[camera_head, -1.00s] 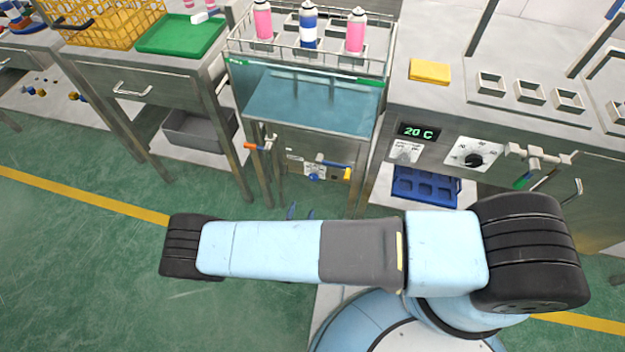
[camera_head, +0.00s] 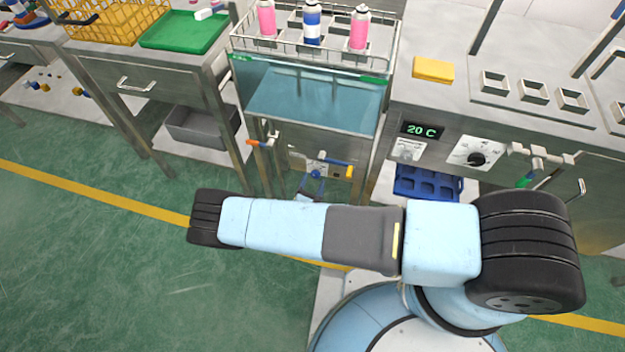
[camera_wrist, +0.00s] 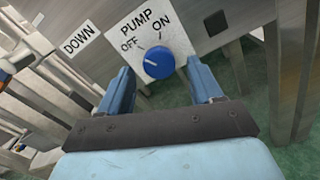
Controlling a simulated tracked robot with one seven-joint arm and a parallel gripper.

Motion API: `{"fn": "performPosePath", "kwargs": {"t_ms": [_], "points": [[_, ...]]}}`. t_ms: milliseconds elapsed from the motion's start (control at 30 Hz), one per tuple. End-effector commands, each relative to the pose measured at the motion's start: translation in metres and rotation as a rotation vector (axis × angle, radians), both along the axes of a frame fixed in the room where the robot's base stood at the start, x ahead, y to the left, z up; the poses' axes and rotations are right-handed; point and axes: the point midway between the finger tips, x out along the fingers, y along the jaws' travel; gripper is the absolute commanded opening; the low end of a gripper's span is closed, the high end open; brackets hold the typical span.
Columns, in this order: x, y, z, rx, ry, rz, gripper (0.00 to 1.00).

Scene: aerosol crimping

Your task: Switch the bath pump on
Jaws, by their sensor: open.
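The round blue pump knob (camera_wrist: 158,62) sits on a white plate lettered PUMP, OFF and ON in the wrist view. Its pale pointer mark is turned to the left, on the OFF side. My gripper (camera_wrist: 160,72) is open, with one blue finger at each side of the knob in that view. I cannot tell whether the fingertips touch it. In the head view the knob (camera_head: 316,172) is small on the panel under the bath (camera_head: 315,105), just above my gripper (camera_head: 308,187), which my arm partly hides.
Bath-stand legs stand on both sides. A DOWN label (camera_wrist: 78,41) lies left of the pump plate. A dial (camera_head: 476,159) and a 20 C display (camera_head: 421,129) are to the right.

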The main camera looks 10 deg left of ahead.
Motion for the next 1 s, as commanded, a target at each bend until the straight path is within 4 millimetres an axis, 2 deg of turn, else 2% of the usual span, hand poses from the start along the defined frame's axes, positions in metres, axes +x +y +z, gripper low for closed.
{"fn": "performPosePath", "kwargs": {"t_ms": [200,500,1000], "points": [[0.014,-0.001,0.0,0.001,0.0,-0.001,0.65],[0.015,-0.001,0.0,0.001,0.0,-0.001,0.64],[0.015,-0.002,0.0,0.001,0.0,-0.001,0.16]]}}
